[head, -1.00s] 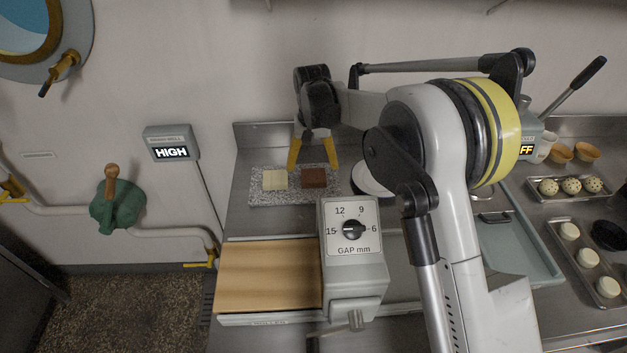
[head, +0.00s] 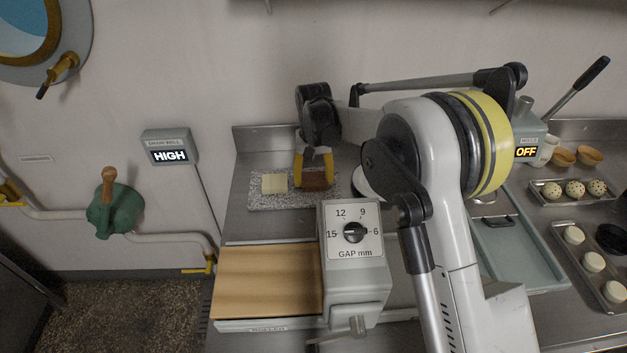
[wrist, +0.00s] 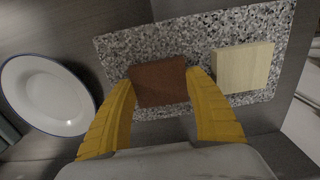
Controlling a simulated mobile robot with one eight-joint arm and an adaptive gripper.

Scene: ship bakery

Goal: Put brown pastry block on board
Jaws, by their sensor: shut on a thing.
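The brown pastry block (head: 316,181) lies on a speckled grey stone slab (head: 285,203) at the back of the counter. My gripper (head: 314,176) is lowered over it with its yellow fingers shut on the block's two sides. In the wrist view the brown block (wrist: 158,82) sits between the fingertips, its far part over the slab. A pale yellow block (head: 275,183) lies on the same slab, left of the brown one in the head view. A wooden board (head: 269,279) lies flat at the front left of the counter, bare on top.
A machine with a GAP mm dial (head: 352,230) stands right of the wooden board. A white plate (wrist: 48,95) is beside the slab, partly hidden by my arm in the head view. Trays of dough pieces (head: 567,190) are at the right.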

